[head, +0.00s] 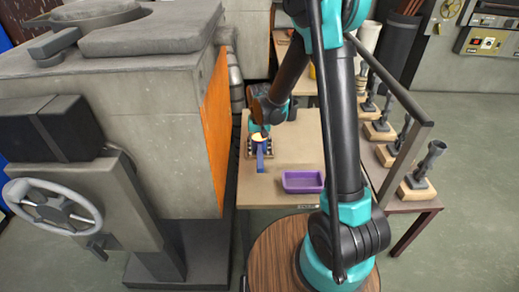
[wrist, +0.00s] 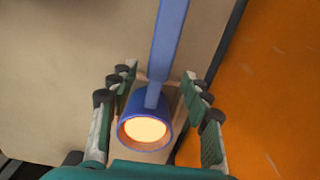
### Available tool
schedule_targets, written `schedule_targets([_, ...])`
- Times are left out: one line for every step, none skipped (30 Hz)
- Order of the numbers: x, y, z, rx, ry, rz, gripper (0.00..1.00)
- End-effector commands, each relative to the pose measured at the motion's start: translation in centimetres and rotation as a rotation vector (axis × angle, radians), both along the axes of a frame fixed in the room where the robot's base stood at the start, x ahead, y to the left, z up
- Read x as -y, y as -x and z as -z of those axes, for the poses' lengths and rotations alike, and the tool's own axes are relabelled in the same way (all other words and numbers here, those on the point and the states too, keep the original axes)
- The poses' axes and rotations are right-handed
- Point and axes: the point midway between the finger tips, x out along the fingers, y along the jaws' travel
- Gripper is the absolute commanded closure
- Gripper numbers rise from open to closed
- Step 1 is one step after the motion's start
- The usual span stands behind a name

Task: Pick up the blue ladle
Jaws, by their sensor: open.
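The blue ladle (head: 260,157) stands on the small table, its handle pointing toward the front in the head view. In the wrist view its blue handle (wrist: 168,45) runs up the picture and its cup (wrist: 145,130), with a glowing yellow-orange inside, lies low in the middle. My gripper (wrist: 160,92) is open, with one finger pair on each side of the ladle and gaps between. In the head view my gripper (head: 260,146) is over the cup end and partly hidden by my arm. A pale block shows under the ladle in the wrist view.
A purple tray (head: 302,190) sits on the table (head: 285,160) right of the ladle. An orange panel (head: 216,130) of a large grey machine stands close on the left. Metal pieces on wooden bases (head: 416,190) line a side table at right.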

Motion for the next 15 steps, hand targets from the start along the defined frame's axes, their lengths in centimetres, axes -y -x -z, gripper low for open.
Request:
schedule_targets([0.2,0.1,0.8,0.0,0.0,0.001,0.52])
schedule_targets([0.2,0.1,1.3,0.0,0.0,0.001,0.52])
schedule_targets([0.3,0.1,1.8,0.0,0.0,0.0,0.52])
schedule_targets([0.3,0.1,2.1,0.0,0.0,0.0,0.52])
schedule_targets([0.3,0.1,2.5,0.0,0.0,0.0,0.52])
schedule_targets([0.3,0.1,2.8,0.0,0.0,0.0,0.52])
schedule_targets([0.3,0.1,3.0,0.0,0.0,0.0,0.52])
schedule_targets([0.3,0.1,3.2,0.0,0.0,0.0,0.52])
schedule_targets([0.3,0.1,3.4,0.0,0.0,0.0,0.52])
schedule_targets([0.3,0.2,3.5,0.0,0.0,0.0,0.52])
schedule_targets([0.3,0.2,3.5,0.0,0.0,0.0,0.52])
schedule_targets([0.3,0.2,3.5,0.0,0.0,0.0,0.52])
schedule_targets([0.3,0.2,3.5,0.0,0.0,0.0,0.52])
schedule_targets([0.3,0.2,3.5,0.0,0.0,0.0,0.52])
schedule_targets([0.3,0.2,3.5,0.0,0.0,0.0,0.52])
